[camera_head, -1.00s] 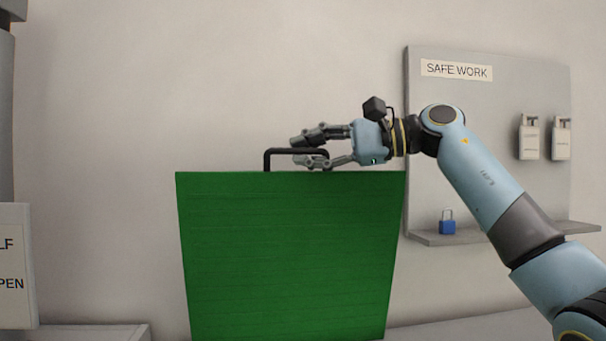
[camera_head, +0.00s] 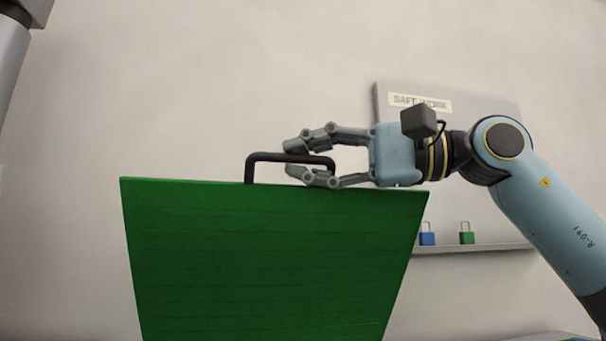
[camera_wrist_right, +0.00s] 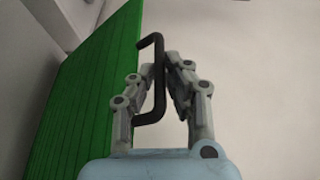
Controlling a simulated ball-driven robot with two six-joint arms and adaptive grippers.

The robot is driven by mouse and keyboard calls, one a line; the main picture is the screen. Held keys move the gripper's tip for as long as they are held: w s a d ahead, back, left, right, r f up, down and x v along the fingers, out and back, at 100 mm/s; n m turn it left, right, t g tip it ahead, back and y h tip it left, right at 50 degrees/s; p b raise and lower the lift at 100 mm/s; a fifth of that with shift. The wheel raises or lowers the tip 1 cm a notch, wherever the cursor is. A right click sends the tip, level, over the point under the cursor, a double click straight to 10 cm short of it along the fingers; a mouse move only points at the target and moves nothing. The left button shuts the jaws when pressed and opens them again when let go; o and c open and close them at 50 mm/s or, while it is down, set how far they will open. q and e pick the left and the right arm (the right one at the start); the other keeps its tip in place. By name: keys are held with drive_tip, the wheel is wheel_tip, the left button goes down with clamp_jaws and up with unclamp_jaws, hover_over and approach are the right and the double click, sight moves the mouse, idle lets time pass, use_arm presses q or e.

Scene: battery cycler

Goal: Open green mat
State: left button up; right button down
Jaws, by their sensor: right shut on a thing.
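The green mat (camera_head: 270,255) is a large, flat, ribbed panel standing nearly upright in the head view, its top edge facing up. A black bar handle (camera_head: 265,157) is fixed at that top edge. My right gripper (camera_head: 288,159) reaches in from the right and is shut on the handle, one finger on each side of it. In the right wrist view the handle (camera_wrist_right: 157,60) runs between the fingers of my right gripper (camera_wrist_right: 172,62), with the green mat (camera_wrist_right: 85,105) to the left. My left gripper is not in view. The mat's lower edge is out of frame.
A grey board (camera_head: 480,105) with a "SAFE WORK" label hangs on the wall behind my right arm. The wall above and left of the mat is clear.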

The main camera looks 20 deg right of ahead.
idle(0.4)
drive_tip(key=c, duration=1.6)
unclamp_jaws()
drive_tip(key=shift+c, duration=0.2)
